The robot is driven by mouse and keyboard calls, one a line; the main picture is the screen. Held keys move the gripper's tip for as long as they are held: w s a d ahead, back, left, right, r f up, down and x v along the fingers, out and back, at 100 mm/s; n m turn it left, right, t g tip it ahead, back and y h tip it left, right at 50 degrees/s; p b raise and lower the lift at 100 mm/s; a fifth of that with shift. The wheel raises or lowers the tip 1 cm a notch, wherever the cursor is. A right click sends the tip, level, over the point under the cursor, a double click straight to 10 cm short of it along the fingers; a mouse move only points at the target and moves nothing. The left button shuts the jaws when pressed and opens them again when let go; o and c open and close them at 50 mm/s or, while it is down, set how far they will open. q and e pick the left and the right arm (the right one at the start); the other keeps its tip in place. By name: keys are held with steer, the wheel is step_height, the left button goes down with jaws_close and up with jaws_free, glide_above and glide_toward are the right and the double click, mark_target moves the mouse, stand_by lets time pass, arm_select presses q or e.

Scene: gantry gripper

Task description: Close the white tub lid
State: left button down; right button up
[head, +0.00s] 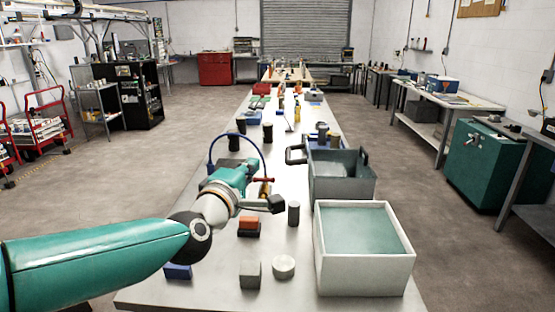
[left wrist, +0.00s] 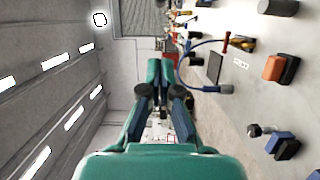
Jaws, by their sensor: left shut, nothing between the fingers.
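The white tub (head: 319,262) stands at the front right of the long table. It is an open-topped square box with white walls and a flat teal surface inside. I cannot make out a separate lid on it. My left gripper (head: 253,167) is to the left of the tub and farther back, over the table and apart from the tub. In the left wrist view its fingers (left wrist: 161,64) are together with nothing between them. The tub does not show in the left wrist view. My right gripper is not in view.
A grey bin (head: 343,184) with dark handles stands just behind the tub. A dark cylinder (head: 293,213), a pale round block (head: 283,266), a grey block (head: 250,273) and an orange-and-dark block (head: 249,226) stand left of the tub. A blue cable (head: 238,137) arches near my gripper.

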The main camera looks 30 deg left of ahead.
arm_select(q)
steer(key=w+d+p, duration=0.2)
steer(key=w+p, duration=0.1)
steer(key=w, duration=0.3)
steer(key=shift+w, duration=0.15)
steer(key=shift+d, duration=0.2)
